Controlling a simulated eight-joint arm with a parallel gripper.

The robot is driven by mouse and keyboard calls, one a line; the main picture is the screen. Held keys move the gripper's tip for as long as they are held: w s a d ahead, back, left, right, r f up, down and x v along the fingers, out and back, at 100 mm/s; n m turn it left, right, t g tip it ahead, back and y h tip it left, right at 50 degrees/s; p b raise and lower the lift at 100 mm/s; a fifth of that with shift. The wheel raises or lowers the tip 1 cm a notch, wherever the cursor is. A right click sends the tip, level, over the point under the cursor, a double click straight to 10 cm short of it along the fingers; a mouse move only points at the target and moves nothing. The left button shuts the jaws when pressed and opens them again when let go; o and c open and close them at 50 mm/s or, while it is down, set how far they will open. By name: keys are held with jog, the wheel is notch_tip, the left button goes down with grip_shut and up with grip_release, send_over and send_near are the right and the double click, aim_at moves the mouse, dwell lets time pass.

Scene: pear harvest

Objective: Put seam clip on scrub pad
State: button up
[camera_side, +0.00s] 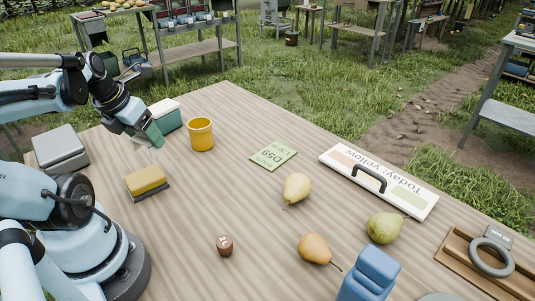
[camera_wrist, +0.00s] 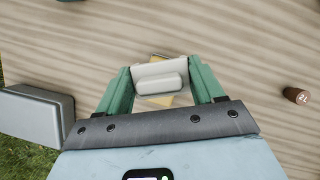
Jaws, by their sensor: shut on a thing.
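The scrub pad (camera_side: 147,178) is a yellow block with a dark underside, lying flat on the wooden table near my arm. My gripper (camera_side: 153,138) points down above the far side of the pad, with a gap between them in the side view. In the wrist view, my gripper (camera_wrist: 162,82) is shut on a pale grey piece with a raised bar, which looks like the seam clip (camera_wrist: 161,82). Yellow edges of the scrub pad (camera_wrist: 158,101) show behind the clip, which hides most of it. The clip is mostly hidden by the fingers in the side view.
A green box with white lid (camera_side: 165,114) and a yellow cup (camera_side: 201,134) stand close behind my gripper. A grey box (camera_side: 60,152) stands left. A small brown object (camera_side: 225,245), pears (camera_side: 297,188) and a blue object (camera_side: 370,274) lie rightward. Table around the pad is clear.

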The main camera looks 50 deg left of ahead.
jog(key=shift+f, duration=2.85)
jog(key=o, duration=1)
jog(key=shift+f, duration=0.15)
